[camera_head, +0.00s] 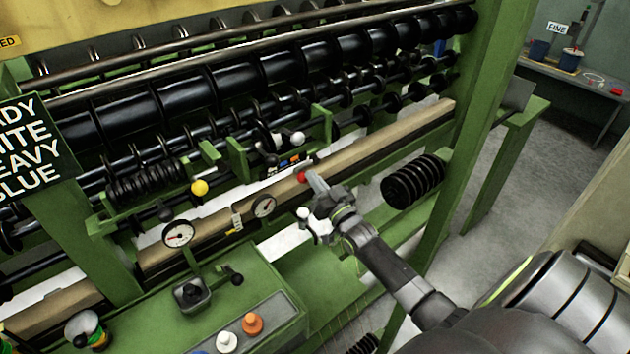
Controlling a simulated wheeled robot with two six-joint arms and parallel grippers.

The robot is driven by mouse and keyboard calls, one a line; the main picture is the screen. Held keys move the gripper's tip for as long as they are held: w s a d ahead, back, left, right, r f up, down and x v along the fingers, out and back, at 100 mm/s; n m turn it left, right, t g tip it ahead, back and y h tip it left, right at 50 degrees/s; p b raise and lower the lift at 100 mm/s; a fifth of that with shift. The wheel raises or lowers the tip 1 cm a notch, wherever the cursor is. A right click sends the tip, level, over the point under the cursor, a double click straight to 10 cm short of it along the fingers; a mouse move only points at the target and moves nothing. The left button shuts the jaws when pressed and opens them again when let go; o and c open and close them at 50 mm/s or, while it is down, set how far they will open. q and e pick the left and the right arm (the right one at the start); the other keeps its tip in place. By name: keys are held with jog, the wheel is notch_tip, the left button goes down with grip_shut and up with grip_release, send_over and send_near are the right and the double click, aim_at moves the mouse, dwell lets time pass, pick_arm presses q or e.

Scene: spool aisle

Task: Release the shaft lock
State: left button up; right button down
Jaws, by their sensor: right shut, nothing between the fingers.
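My right gripper (317,183) is in front of the wooden rail of the green machine, its fingers shut and empty. A red knob (302,177) is just left of its fingertips; I cannot tell whether they touch. A white ball knob (303,213) is close below the gripper, partly beside my wrist. Another white ball knob (298,137) stands higher, near the black rollers. A yellow ball knob (199,187) is further left. No label shows which of these is the shaft lock. My left gripper is not in view.
The wooden rail (390,140) crosses the machine. A black ribbed spool (412,181) is right of my gripper. A green console (270,290) with an orange knob (253,323) is at lower left.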

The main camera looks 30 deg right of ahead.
jog(key=shift+f, duration=0.15)
notch_tip(320, 180, down, 6)
jog(key=d+n+y+b, duration=0.1)
jog(key=n+b, duration=0.3)
jog(key=n, duration=0.4)
jog(key=d+n+g+y+b, duration=0.1)
jog(key=n+y+b, duration=0.3)
jog(key=n, duration=0.5)
jog(key=shift+d+f, duration=0.25)
jog(key=shift+d, duration=0.05)
jog(key=shift+w+g, duration=0.1)
jog(key=shift+g, duration=0.3)
